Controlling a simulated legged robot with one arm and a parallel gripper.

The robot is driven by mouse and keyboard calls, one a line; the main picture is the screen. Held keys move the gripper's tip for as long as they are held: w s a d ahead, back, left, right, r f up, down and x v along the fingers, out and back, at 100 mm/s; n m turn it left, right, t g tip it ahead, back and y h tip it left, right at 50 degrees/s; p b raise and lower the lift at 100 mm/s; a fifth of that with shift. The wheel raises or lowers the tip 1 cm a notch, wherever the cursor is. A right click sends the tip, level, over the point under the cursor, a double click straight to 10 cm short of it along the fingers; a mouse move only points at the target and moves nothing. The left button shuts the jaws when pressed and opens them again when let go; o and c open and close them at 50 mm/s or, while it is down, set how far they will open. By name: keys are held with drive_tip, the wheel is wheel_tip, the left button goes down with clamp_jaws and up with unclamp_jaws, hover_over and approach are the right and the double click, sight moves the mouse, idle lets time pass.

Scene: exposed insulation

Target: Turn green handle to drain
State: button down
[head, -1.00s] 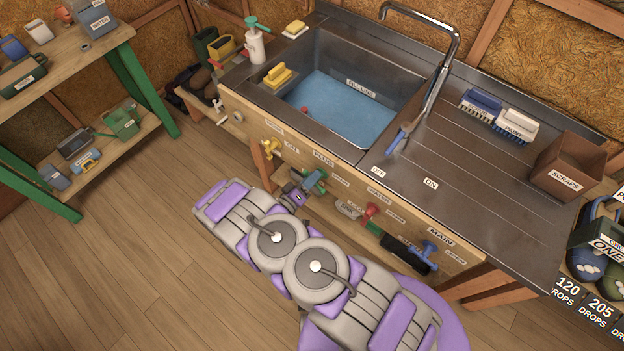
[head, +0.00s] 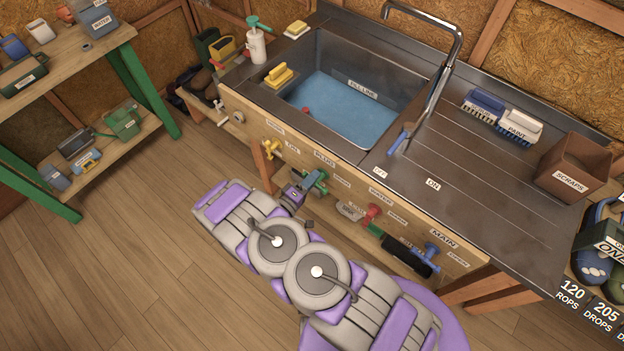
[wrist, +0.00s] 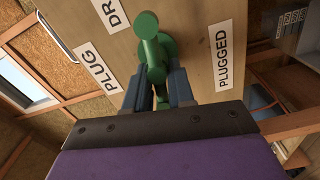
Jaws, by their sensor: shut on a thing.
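The green handle (wrist: 154,52) sits on the sink's wooden front panel, between the labels "PLUG" (wrist: 97,70) and "PLUGGED" (wrist: 222,56). A partly cut-off label starting "DR" (wrist: 110,12) is near it in the wrist view. My gripper (wrist: 162,84) is shut on the green handle, with its dark blue fingers on either side. In the head view the handle (head: 315,182) is at the front panel, partly behind my gripper (head: 308,190). The sink basin (head: 318,52) holds blue water near the "FILL LINE" label.
A yellow handle (head: 272,149) is to the left of the green one, and red (head: 373,212) and blue (head: 431,250) handles are to the right on the same panel. A green-legged shelf (head: 150,85) stands at left. The wooden floor (head: 120,250) at left is clear.

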drive_tip(key=shift+a+f, duration=0.1)
drive_tip(key=shift+a, duration=0.1)
drive_tip(key=c, duration=1.1)
unclamp_jaws()
drive_tip(key=shift+w+a, duration=0.1)
drive_tip(key=shift+a, duration=0.1)
drive_tip(key=shift+d, duration=0.1)
drive_tip(key=p+v, duration=0.2)
drive_tip(key=v, duration=1.5)
drive_tip(key=shift+f+p, duration=0.15)
drive_tip(key=shift+p, duration=0.2)
drive_tip(key=shift+a, duration=0.25)
